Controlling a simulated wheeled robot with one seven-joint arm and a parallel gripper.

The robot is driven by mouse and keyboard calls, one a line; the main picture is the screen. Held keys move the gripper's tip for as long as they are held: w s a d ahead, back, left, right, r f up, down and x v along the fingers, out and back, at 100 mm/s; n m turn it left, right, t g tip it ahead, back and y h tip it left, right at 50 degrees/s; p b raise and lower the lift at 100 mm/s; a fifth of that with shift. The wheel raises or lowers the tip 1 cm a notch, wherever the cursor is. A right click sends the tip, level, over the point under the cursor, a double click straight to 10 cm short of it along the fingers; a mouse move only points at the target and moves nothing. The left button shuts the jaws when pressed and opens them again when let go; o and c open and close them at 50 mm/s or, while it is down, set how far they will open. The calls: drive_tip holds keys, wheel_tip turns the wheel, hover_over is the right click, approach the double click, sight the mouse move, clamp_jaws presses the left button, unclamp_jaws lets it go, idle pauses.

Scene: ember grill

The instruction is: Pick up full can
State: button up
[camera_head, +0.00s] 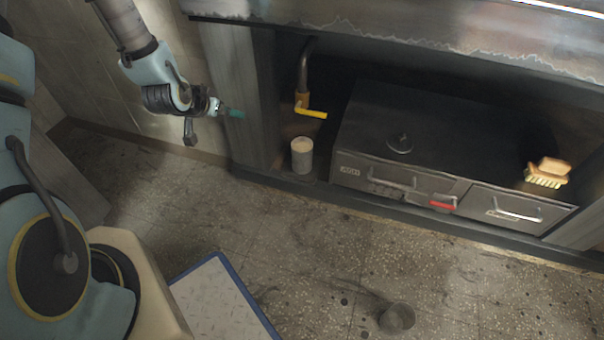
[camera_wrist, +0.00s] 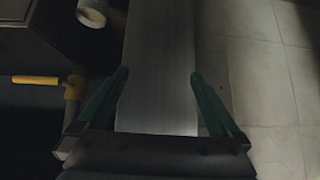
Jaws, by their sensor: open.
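A grey can (camera_head: 302,158) filled with pale tan matter stands upright on the low shelf, left of the dark metal drawer unit. It also shows at the top left of the wrist view (camera_wrist: 92,14), cut by the frame edge. A second, dark can (camera_head: 397,318) stands on the floor at the front; its inside looks dark. My gripper (camera_head: 228,112) is in the air left of the grey post, above and to the left of the filled can. In the wrist view my gripper (camera_wrist: 158,76) is open, with nothing between its green fingers.
A pipe with a yellow handle (camera_head: 312,112) hangs above the filled can; the handle also shows in the wrist view (camera_wrist: 36,80). The grey post (camera_head: 240,95) stands beside my gripper. A brush (camera_head: 546,174) lies on the drawer unit (camera_head: 450,125). A blue-edged white board (camera_head: 215,300) lies at the front.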

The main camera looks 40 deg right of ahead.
sight(296, 157)
drive_tip(key=s+d+f+h+b, duration=0.1)
drive_tip(key=s+d+f+b, duration=0.1)
drive_tip(key=d+f+b, duration=0.2)
drive_tip(key=s+d+f+m+h+b, duration=0.1)
drive_tip(key=d+f+b, duration=0.4)
drive_tip(key=f, duration=0.6)
drive_tip(key=s+d+f+m+h+b, duration=0.1)
drive_tip(key=s+d+f+h+b, duration=0.1)
drive_tip(key=s+d+f+b, duration=0.2)
drive_tip(key=shift+s+d+f+h, duration=0.15)
drive_tip(key=shift+s+d+f, duration=0.05)
drive_tip(key=shift+d+f, duration=0.45)
drive_tip(key=shift+s+d+f+h, duration=0.1)
drive_tip(key=shift+s+d+f, duration=0.15)
drive_tip(key=shift+d+f, duration=0.4)
drive_tip(key=shift+s+d+f+h, duration=0.15)
drive_tip(key=shift+s+d+f, duration=0.05)
drive_tip(key=shift+d+f, duration=0.45)
drive_tip(key=b+x, duration=0.3)
drive_tip(key=x, duration=0.1)
drive_tip(key=shift+d+f, duration=0.25)
drive_tip(key=shift+f, duration=0.1)
drive_tip(key=shift+d+b, duration=0.3)
drive_tip(key=shift+d, duration=0.05)
drive_tip(key=shift+w+r, duration=0.1)
drive_tip(key=c, duration=1.6)
